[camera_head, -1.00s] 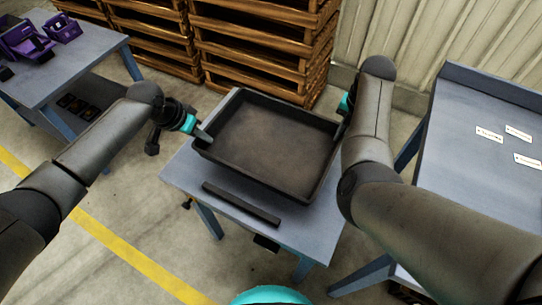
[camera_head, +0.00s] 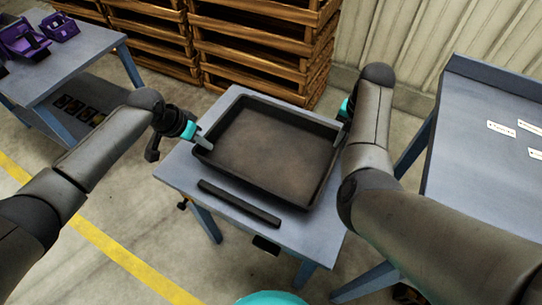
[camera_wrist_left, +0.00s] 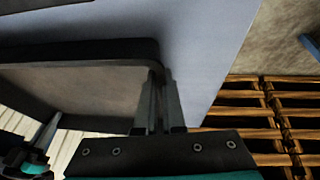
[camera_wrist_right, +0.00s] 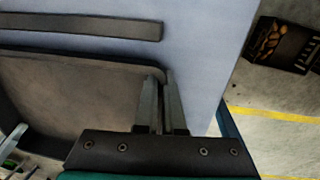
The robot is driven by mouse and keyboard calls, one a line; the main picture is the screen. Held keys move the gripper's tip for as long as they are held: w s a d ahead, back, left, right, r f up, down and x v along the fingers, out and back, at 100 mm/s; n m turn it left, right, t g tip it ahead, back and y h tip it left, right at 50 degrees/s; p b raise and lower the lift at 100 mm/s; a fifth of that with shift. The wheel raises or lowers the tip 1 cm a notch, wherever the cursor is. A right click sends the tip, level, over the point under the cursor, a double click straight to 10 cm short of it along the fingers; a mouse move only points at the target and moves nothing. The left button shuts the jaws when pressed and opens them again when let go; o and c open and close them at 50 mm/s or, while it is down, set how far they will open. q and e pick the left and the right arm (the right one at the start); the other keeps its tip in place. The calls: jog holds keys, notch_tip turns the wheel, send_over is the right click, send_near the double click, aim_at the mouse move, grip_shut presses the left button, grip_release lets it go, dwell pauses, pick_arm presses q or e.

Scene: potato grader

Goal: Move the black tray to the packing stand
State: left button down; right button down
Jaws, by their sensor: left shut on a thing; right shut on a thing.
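The black tray (camera_head: 268,150) is empty and lies level over a small blue-grey stand (camera_head: 180,172) in the head view. I cannot tell for sure whether its base touches the top. My left gripper (camera_head: 206,144) is shut on the tray's left wall; its fingers straddle the rim in the left wrist view (camera_wrist_left: 160,108). My right gripper (camera_head: 341,117) is at the opposite wall, partly hidden by my arm in the head view. The right wrist view shows its fingers (camera_wrist_right: 160,108) shut on the rim near a corner.
A dark bar (camera_head: 238,203) lies along the stand's near edge. A larger blue-grey table (camera_head: 465,165) with white labels stands at right. A table (camera_head: 85,62) with purple items is at far left. Wooden pallets (camera_head: 265,45) are stacked behind. Open floor lies at front left.

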pick_arm(q)
jog(key=shift+f, duration=0.3)
pick_arm(e)
jog(key=shift+f, duration=0.35)
pick_arm(q)
jog(key=c, duration=1)
grip_release()
jog(key=shift+r, duration=0.1)
pick_arm(e)
jog(key=c, duration=1)
grip_release()
jog(key=shift+r, duration=0.15)
jog(key=shift+r, duration=0.5)
pick_arm(q)
jog(key=v, duration=1.2)
pick_arm(e)
jog(key=r, duration=0.7)
jog(key=d+r, duration=0.1)
jog(key=r, duration=0.3)
jog(key=shift+s+d, duration=0.1)
jog(key=shift+s, duration=0.3)
pick_arm(q)
jog(key=shift+a, duration=0.1)
pick_arm(e)
jog(key=shift+f, duration=0.1)
